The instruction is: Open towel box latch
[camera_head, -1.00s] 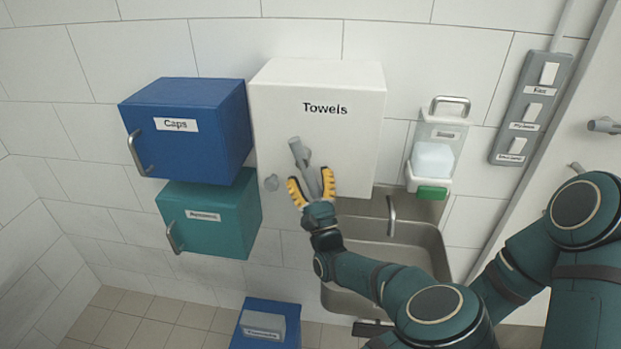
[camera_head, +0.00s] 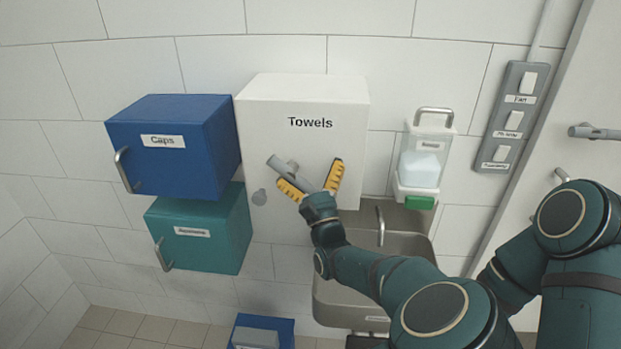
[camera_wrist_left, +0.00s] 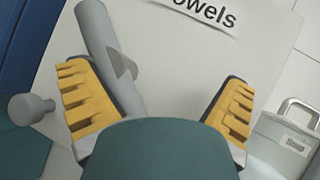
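The white towel box (camera_head: 265,125), labelled "Towels", hangs on the tiled wall. Its latch (camera_head: 284,166) is a grey bar on a short post on the front face, lying diagonally with its upper end to the left. In the left wrist view the latch bar (camera_wrist_left: 100,35) runs along the inner side of the left-hand finger; I cannot tell if they touch. My left gripper (camera_head: 312,178) is open with nothing clamped, in front of the box's lower front; it also fills the left wrist view (camera_wrist_left: 160,105). The gripper hides the latch's lower end. My right gripper is out of view.
A round grey knob (camera_head: 259,197) is low on the box front. The blue caps box (camera_head: 215,150) and teal box (camera_head: 225,240) hang to the left. A soap dispenser (camera_head: 422,165) hangs to the right, above a metal sink (camera_head: 405,245). A switch panel (camera_head: 510,120) is farther right.

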